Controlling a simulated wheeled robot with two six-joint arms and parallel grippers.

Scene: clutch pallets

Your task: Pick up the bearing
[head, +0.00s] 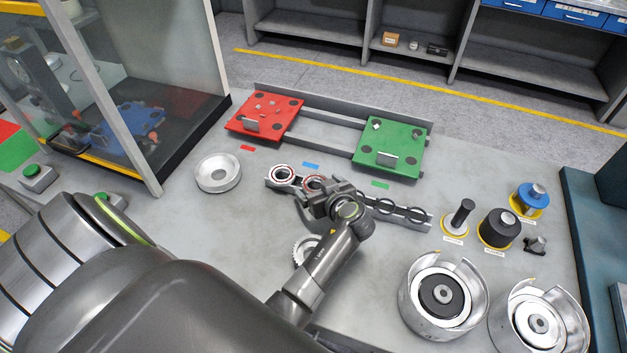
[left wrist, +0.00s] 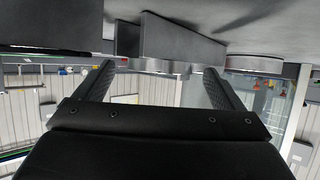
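Two ring bearings with red inner edges sit at the left end of a grey rack (head: 415,215) in the head view. The left bearing (head: 282,174) is clear to see. The second bearing (head: 313,183) is partly hidden by my left gripper (head: 317,198), which is over or beside it. In the left wrist view my left gripper (left wrist: 162,70) has its two fingers wide apart. A shiny curved metal band (left wrist: 160,66), which looks like a bearing's side, shows between the fingertips. I cannot tell whether they touch it. My right gripper is not in view.
A metal dish (head: 218,172) stands left of the rack. Red (head: 265,115) and green (head: 391,147) pallets lie behind it. A toothed gear (head: 303,250) is partly behind my arm. Round housings (head: 443,295) and several posts stand at right. A glass-sided cabinet (head: 150,110) stands at left.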

